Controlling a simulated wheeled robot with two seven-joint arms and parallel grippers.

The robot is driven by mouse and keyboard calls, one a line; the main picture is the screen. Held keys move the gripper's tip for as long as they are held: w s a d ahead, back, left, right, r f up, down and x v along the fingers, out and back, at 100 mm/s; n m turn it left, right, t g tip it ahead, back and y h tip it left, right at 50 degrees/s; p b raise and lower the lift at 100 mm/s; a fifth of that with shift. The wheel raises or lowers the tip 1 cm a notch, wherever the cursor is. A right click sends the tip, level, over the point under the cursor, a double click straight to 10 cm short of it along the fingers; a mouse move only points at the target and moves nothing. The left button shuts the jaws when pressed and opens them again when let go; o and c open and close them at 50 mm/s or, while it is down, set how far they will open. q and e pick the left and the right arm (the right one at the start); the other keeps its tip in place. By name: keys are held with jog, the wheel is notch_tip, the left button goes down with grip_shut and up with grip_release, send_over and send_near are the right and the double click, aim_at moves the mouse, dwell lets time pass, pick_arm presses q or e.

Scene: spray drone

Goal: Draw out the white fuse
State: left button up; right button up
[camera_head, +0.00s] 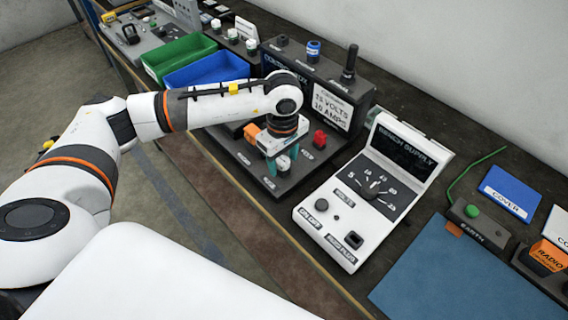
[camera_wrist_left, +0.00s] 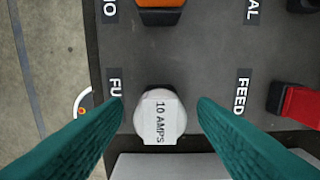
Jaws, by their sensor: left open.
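The white fuse (camera_wrist_left: 160,115) has a round, faceted cap marked "10 AMPS" and sits upright in the dark control box's base panel (camera_wrist_left: 215,50). In the head view the white fuse (camera_head: 283,162) shows between the teal fingers, at the front of the panel. My left gripper (camera_head: 282,168) points down over it. In the left wrist view my left gripper (camera_wrist_left: 161,105) is open, with one finger on each side of the cap and a gap visible on both sides. My right gripper is not in view.
An orange part (camera_head: 251,130) and a red part (camera_head: 320,138) stand on the same panel near the fuse. A white bench supply (camera_head: 325,233) is close on the right. Blue (camera_head: 206,72) and green (camera_head: 178,57) bins stand behind my arm. A blue mat (camera_head: 450,275) lies front right.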

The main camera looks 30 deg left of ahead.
aim_at(283, 160)
pick_arm(q)
jog(key=shift+c, duration=0.4)
grip_shut()
jog(key=shift+r, duration=0.15)
jog(key=shift+r+p, duration=1.55)
jog(key=shift+r, duration=1.3)
